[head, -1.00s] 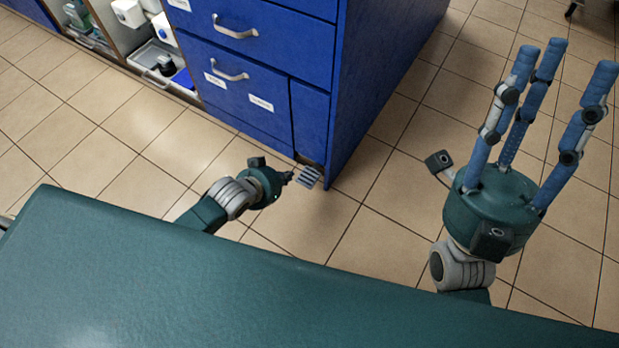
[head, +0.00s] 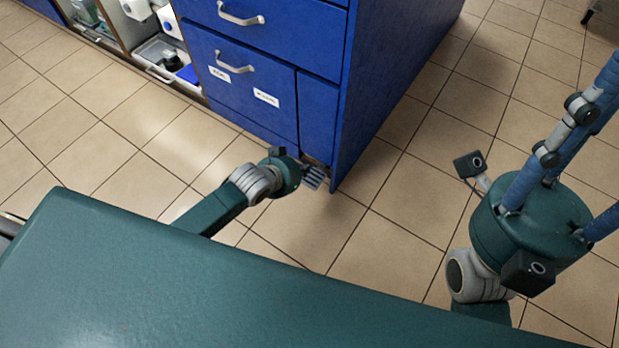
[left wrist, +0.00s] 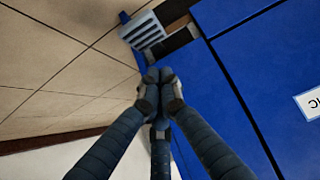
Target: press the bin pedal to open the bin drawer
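The pedal is a grey ribbed plate (head: 313,178) low at the front corner of the blue cabinet (head: 372,75). In the left wrist view the pedal (left wrist: 143,30) sits in front of a dark gap under the blue panels. My left gripper (head: 302,172) is low over the floor, right by the pedal, and partly covers it in the head view. Its fingers (left wrist: 158,75) are drawn together, with nothing between them, pointing at the pedal's underside or edge; I cannot tell if they touch. The labelled lower blue front (head: 236,92) looks closed. My right gripper (head: 575,150) is raised, empty, its fingers apart and partly cut off.
The tiled floor (head: 400,225) is free right of the cabinet and before it. An open shelf with bottles and a grey tray (head: 160,48) stands at the upper left. Drawer handles (head: 240,14) stick out from the cabinet's front.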

